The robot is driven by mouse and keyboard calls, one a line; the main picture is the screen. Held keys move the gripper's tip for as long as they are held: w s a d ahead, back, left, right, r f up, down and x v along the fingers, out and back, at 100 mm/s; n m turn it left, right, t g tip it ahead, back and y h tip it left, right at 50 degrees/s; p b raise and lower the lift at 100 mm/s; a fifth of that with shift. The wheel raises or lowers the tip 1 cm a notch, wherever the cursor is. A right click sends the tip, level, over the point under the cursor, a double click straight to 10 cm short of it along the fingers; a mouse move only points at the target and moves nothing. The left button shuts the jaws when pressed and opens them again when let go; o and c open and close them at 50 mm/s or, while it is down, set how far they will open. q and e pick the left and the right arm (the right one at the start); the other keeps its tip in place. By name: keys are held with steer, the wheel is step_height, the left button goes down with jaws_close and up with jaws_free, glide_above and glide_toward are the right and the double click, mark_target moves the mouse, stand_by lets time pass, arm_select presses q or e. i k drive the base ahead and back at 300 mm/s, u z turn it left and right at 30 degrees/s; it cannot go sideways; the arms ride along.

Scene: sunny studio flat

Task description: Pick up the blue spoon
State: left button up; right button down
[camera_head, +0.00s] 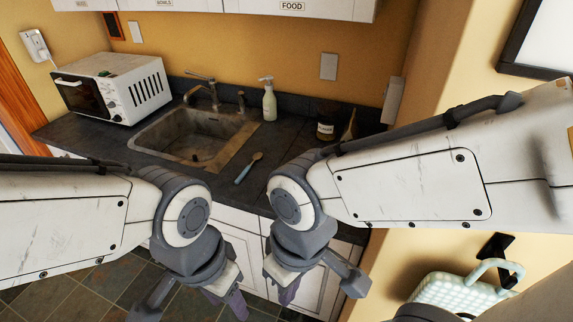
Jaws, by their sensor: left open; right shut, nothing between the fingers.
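The blue spoon (243,174) lies on the dark countertop, just right of the sink and near the counter's front edge. Its handle is blue and its bowl end is a wooden brown, pointing away from me. My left gripper (228,300) hangs low in front of the cabinets, below the spoon in the picture, open and apart from it. My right gripper (286,294) hangs beside it to the right, shut and empty. The fingertips of both are partly hidden or small in view.
The sink (188,137) is left of the spoon, with a soap bottle (269,102) behind. A microwave (112,87) stands at the far left. A dark jar (325,131) stands at the back right. White cabinet doors (238,240) are below the counter. The counter around the spoon is clear.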

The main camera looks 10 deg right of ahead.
mark_target(257, 156)
steer(key=z, duration=0.05)
steer(key=k, duration=0.65)
steer(key=u, duration=0.65)
steer(key=i, duration=0.6)
steer(key=u, duration=0.75)
steer(key=i, duration=1.35)
steer(key=z, duration=0.9)
steer(key=i, duration=0.4)
steer(key=z, duration=0.4)
